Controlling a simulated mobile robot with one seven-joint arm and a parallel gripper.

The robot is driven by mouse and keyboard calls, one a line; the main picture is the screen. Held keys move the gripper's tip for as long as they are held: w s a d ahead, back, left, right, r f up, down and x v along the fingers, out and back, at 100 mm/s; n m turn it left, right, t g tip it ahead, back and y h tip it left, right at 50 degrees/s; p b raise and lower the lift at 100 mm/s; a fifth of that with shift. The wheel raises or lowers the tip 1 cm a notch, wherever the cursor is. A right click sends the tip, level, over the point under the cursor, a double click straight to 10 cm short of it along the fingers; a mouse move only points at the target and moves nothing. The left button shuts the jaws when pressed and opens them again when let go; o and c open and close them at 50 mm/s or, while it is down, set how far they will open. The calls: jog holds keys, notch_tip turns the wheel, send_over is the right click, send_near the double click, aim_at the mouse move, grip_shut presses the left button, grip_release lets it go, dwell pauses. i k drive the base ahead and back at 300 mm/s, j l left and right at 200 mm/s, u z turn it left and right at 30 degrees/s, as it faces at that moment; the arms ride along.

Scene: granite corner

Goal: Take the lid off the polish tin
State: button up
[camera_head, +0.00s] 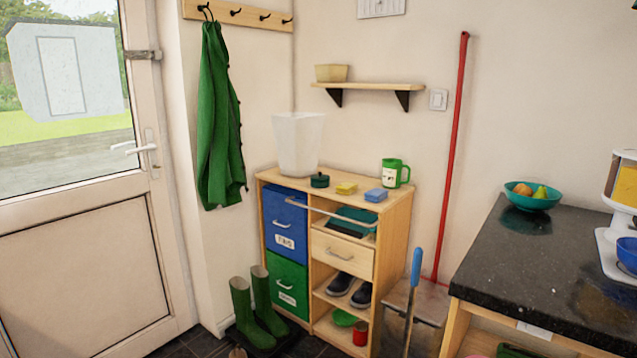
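A small, round, dark green tin (320,181) stands on top of the wooden cabinet (300,184), between the white bin and a yellow sponge. It looks like the polish tin; its lid seems to be on, with a small knob on top, but it is too small to be sure. A red can (360,334) stands on the cabinet's bottom shelf, near a green dish. My gripper is not in view.
A white bin (298,145), yellow sponge (346,188), blue sponge (376,195) and green mug (394,173) share the cabinet top. Green boots (245,310) stand before the cabinet. A blue-handled tool (416,268) leans at right, near the dark counter (545,265).

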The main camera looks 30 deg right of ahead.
aim_at(320, 177)
jog(key=i+z, duration=0.15)
jog(key=z, duration=0.9)
jog(key=i+j+z, duration=0.25)
jog(key=z, duration=0.15)
jog(key=i+j+z, duration=0.5)
jog(key=j, duration=0.2)
jog(key=i+j+z, duration=0.2)
jog(key=j, duration=0.45)
jog(key=i+j, duration=0.15)
jog(key=j, duration=0.2)
jog(key=i+j, duration=0.15)
jog(key=j, duration=0.15)
jog(key=i+j, duration=0.2)
jog(key=j, duration=0.15)
jog(key=i+j, duration=0.15)
jog(key=j, duration=0.15)
jog(key=i+j+z, duration=0.1)
jog(key=j, duration=0.25)
